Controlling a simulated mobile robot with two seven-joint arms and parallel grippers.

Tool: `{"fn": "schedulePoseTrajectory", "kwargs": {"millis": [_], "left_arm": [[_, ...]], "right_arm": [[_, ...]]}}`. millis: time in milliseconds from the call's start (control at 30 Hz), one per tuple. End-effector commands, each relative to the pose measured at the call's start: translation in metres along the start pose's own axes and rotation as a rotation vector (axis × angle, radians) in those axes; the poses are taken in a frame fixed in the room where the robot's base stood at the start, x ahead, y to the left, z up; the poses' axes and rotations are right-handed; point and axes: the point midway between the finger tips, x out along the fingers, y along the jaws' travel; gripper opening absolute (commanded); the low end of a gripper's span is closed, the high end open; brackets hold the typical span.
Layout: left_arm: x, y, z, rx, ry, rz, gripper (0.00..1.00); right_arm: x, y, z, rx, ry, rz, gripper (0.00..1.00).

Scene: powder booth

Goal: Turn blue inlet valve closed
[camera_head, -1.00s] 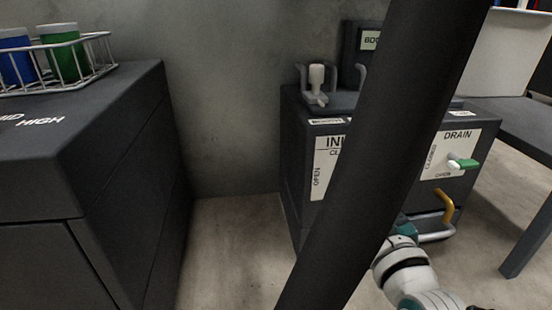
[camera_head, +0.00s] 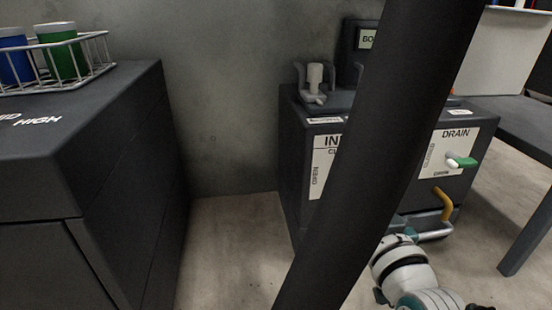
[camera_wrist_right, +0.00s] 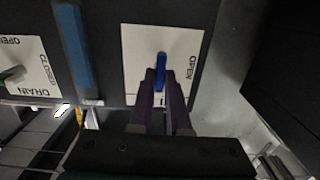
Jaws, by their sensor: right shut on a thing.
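The blue inlet valve handle (camera_wrist_right: 161,65) stands in front of its white label plate in the right wrist view, lying up and down in that picture. My right gripper (camera_wrist_right: 160,80) is shut on it, with one purple finger on each side. The word OPEN shows at the plate's right edge; the rest of the plate's lettering is mostly covered by the fingers. In the head view, the INLET plate (camera_head: 322,170) is partly hidden behind a dark column, which also hides the handle and my right gripper. My left gripper is not in view.
The drain plate (camera_head: 445,150) with a green-and-white handle (camera_head: 461,162) is right of the column, above an orange pipe (camera_head: 445,203). A dark cabinet (camera_head: 120,150) with a wire rack (camera_head: 95,60) of blue and green jars stands left. Floor between is clear.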

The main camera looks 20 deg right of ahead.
Motion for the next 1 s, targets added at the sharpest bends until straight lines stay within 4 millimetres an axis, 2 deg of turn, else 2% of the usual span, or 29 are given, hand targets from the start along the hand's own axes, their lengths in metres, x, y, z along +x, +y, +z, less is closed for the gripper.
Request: {"fn": "schedulePoseTrajectory", "kwargs": {"millis": [33,167,200,467,767,867,1000], "left_arm": [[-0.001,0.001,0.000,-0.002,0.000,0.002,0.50],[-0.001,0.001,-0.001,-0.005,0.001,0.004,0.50],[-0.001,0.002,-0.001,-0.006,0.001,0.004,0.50],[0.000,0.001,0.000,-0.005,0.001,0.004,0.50],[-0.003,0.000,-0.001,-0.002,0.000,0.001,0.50],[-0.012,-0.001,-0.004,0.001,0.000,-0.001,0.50],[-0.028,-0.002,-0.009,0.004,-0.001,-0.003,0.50]], "right_arm": [[0.002,-0.001,-0.006,0.003,0.017,0.000,0.00],[0.002,-0.001,-0.006,0.003,0.017,0.000,0.00],[0.002,-0.001,-0.006,0.003,0.017,0.000,0.16],[0.001,0.000,-0.003,0.001,0.009,0.000,0.45],[-0.003,0.000,-0.003,0.000,0.003,0.000,0.45],[-0.016,-0.001,-0.004,0.001,0.001,0.000,0.45],[-0.044,-0.001,-0.006,0.001,-0.001,0.000,0.45]]}}
